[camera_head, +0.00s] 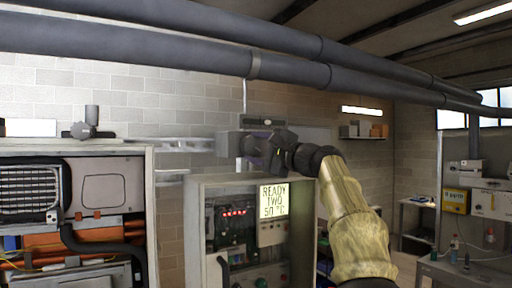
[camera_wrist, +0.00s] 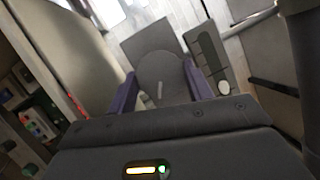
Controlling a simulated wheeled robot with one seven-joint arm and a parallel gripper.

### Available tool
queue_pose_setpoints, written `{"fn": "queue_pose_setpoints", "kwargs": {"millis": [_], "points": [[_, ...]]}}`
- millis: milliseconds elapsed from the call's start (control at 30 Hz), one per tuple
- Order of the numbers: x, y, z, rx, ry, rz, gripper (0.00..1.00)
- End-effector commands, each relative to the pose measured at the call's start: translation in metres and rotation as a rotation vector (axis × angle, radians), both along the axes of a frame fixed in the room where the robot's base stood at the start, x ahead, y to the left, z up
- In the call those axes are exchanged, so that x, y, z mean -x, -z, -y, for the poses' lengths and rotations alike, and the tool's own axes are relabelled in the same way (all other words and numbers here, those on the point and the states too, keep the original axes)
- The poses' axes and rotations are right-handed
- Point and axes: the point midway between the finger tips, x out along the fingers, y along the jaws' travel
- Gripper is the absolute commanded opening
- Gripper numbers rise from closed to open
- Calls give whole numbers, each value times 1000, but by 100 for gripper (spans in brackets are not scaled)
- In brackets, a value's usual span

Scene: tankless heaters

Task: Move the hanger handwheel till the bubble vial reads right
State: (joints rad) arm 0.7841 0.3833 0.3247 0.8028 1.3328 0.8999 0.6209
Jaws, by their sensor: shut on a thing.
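My gripper (camera_wrist: 160,72) has its purple fingers on either side of a round grey handwheel (camera_wrist: 163,66), closed on its rim. A short pale mark shows on the wheel's face. In the head view my gripper (camera_head: 258,150) is beside a grey block (camera_head: 229,144) at the hanger, above the open cabinet; the wheel is mostly hidden there. A dark bar with small windows (camera_head: 268,122) sits just above; I cannot tell whether it is the bubble vial. The wrist view shows a grey segmented bar (camera_wrist: 208,55) right of the wheel; no bubble is readable.
A heater unit (camera_head: 105,190) is at left. Large grey pipes (camera_head: 170,55) run overhead. A bench with instruments (camera_head: 470,270) is at far right.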

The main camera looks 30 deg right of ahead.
Motion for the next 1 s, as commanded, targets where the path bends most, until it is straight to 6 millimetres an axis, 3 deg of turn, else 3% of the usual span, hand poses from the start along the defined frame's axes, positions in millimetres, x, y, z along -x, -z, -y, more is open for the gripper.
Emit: {"fn": "queue_pose_setpoints", "kwargs": {"millis": [400,933,967,1000], "points": [[0,-2,0,247,-2,7,28],[-1,-1,0,283,-3,8,28],[-1,-1,0,283,-3,8,53],[-1,-1,0,282,-3,8,60]]}}
